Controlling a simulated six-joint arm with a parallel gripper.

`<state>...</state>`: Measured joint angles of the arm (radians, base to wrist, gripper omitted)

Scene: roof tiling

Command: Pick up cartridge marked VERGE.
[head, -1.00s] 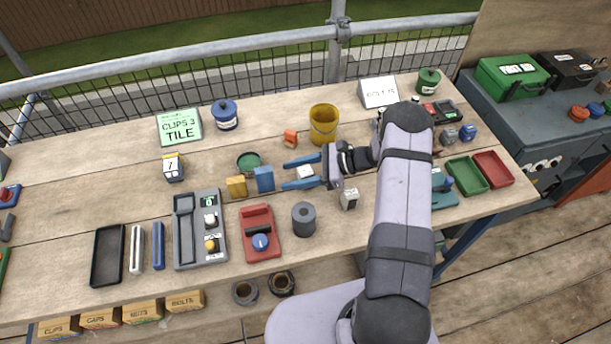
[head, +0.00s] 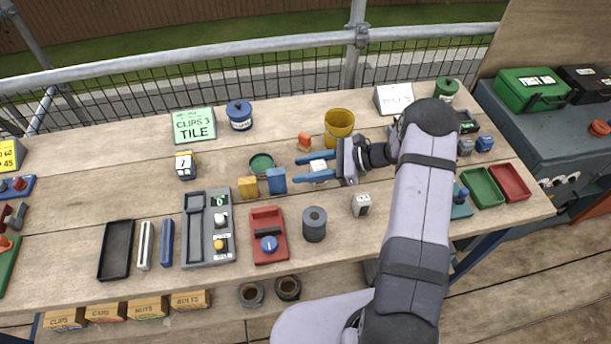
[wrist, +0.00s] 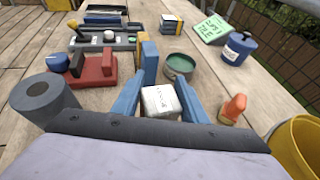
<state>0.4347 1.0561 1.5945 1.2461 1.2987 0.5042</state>
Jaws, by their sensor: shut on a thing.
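My gripper (head: 296,167) is over the middle of the bench, its two blue fingers pointing left in the head view. It is shut on a small white block (head: 318,166), which looks like a cartridge. In the wrist view the block (wrist: 160,102) sits between the fingers, with dark lettering on its face too small to read. It appears slightly above the bench. A second whitish block (head: 361,204) stands on the bench below my gripper in the head view, its marking unreadable. I cannot tell from lettering which one is marked VERGE.
A blue block (head: 276,181) and a yellow block (head: 247,187) stand just left of the fingertips. A green round dish (head: 261,163), an orange piece (head: 304,143) and a yellow bucket (head: 339,124) are close by. A grey roll (head: 314,224) and red holder (head: 268,235) stand nearer the front.

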